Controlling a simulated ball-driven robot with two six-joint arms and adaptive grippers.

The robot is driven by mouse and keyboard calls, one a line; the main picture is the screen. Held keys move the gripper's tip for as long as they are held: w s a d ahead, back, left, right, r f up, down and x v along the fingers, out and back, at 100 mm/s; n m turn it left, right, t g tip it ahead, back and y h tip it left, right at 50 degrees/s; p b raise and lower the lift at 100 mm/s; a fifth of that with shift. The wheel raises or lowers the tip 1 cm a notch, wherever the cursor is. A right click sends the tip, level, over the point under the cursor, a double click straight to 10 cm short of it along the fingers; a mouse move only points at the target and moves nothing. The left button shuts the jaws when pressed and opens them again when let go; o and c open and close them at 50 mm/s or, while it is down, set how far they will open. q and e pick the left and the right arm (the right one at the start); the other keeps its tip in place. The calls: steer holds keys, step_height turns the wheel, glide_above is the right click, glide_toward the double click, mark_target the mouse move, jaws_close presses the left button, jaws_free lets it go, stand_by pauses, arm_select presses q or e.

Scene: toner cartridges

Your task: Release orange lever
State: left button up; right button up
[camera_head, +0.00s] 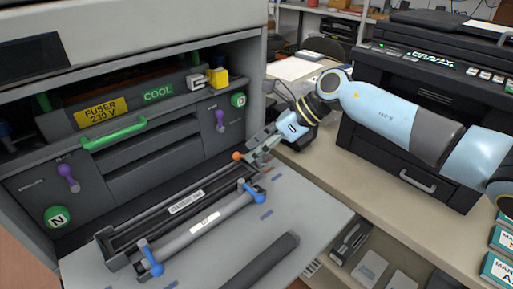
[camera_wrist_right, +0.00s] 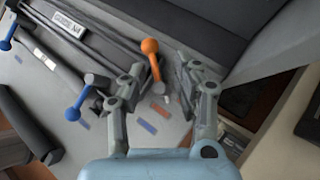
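The orange lever (camera_head: 237,156) has a ball knob and stands at the right end of the dark tray unit (camera_head: 135,232) on the open panel of the printer. In the right wrist view the orange lever (camera_wrist_right: 150,47) shows its ball at the gap between my fingertips, nearer the left finger. My right gripper (camera_head: 259,151) is open around or just short of the lever; I cannot tell if a finger touches it. The wrist view shows both fingers of the right gripper (camera_wrist_right: 162,82) apart. My left gripper is not in view.
A grey roller (camera_head: 205,228) with blue levers (camera_head: 253,192) at its ends lies in front of the tray unit. A dark cylinder (camera_head: 262,262) lies on the panel. The fuser (camera_head: 101,112) with a green handle sits behind. A black printer (camera_head: 420,115) stands at right.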

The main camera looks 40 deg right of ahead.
steer(key=shift+f, duration=0.1)
jaws_close()
steer(key=shift+a+p, duration=0.1)
steer(key=shift+p, duration=0.2)
steer(key=m+t+h+p, duration=0.2)
steer(key=m+p, duration=0.2)
steer(key=p, duration=0.1)
steer(key=shift+h, duration=0.4)
steer(key=shift+m+p, duration=0.5)
steer(key=shift+p, duration=0.05)
steer(key=shift+f+t+h, duration=0.2)
steer(key=shift+t+h, duration=0.1)
